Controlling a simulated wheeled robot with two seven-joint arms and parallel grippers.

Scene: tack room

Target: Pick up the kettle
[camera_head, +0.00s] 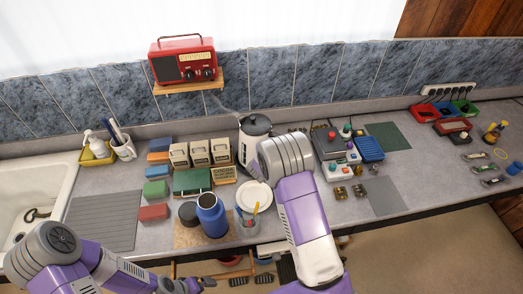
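The kettle (251,130) is white with a black lid. It stands upright at the back of the counter, near the wall. My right arm's grey wrist joint covers its lower right side. My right gripper is hidden behind that joint, so I cannot see its fingers or whether they touch the kettle. My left arm lies low at the bottom left, in front of the counter. The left gripper (194,285) is small and partly cut off at the bottom edge, well away from the kettle, and its fingers are unclear.
A white plate (252,196), a glass of utensils (248,222) and a blue jar (211,215) stand in front of the kettle. Canisters (198,153) are left of it, a control box (330,142) right. A red radio (184,59) sits on a shelf above.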

